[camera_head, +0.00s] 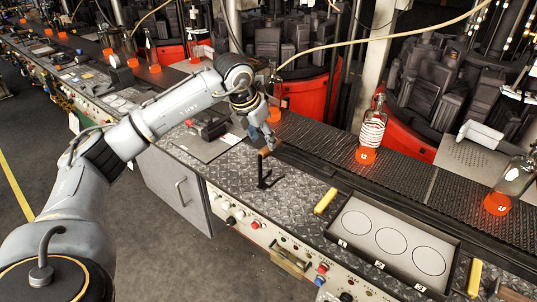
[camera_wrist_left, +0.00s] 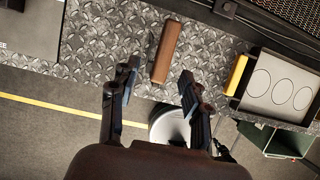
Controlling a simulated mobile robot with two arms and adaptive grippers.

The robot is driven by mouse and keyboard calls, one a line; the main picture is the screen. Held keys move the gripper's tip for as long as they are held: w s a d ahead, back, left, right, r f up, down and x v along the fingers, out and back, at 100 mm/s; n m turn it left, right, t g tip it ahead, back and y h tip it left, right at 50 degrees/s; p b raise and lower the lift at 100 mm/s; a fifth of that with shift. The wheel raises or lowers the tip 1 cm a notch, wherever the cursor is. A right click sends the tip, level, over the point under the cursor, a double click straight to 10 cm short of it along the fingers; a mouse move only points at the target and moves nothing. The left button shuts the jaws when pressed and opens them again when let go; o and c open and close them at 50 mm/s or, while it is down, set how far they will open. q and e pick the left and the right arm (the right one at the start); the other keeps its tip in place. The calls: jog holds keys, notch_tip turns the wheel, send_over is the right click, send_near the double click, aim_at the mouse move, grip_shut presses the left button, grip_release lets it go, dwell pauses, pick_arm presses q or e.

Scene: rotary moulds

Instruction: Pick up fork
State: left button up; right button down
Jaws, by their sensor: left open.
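The fork (camera_head: 265,151) has a brown wooden handle and stands with a thin black part below it on the diamond-plate worktop. In the left wrist view only its brown handle (camera_wrist_left: 166,52) shows clearly, seen from above. My left gripper (camera_head: 263,138) is just above the handle in the head view. In the wrist view its open fingers (camera_wrist_left: 160,76) are spread to either side of the handle's near end. Nothing is held. Whether the fingers touch the handle cannot be told. My right gripper is not in view.
A tray with three numbered circles (camera_head: 391,243) lies to the right, with yellow bars (camera_head: 325,201) at its sides. A dark conveyor (camera_head: 325,150) runs behind, carrying bottles with orange bases (camera_head: 371,133). A dark flat panel (camera_head: 208,142) lies left. Bare worktop surrounds the fork.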

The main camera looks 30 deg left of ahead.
aim_at(267, 147)
pick_arm(q)
jog(key=shift+w+d+f, duration=0.1)
jog(key=shift+w+f, duration=0.1)
jog(key=shift+f, duration=0.4)
jog(key=shift+w+f+p, duration=0.15)
jog(key=shift+f+p, duration=0.15)
jog(key=shift+p, duration=0.05)
jog(key=p+x, duration=0.1)
jog(key=x, duration=0.2)
jog(key=shift+w+d+f+p, duration=0.15)
jog(key=shift+w+f+p, duration=0.05)
jog(key=shift+f+p, duration=0.1)
jog(key=shift+w+f, duration=0.2)
jog(key=shift+f, duration=0.15)
grip_shut()
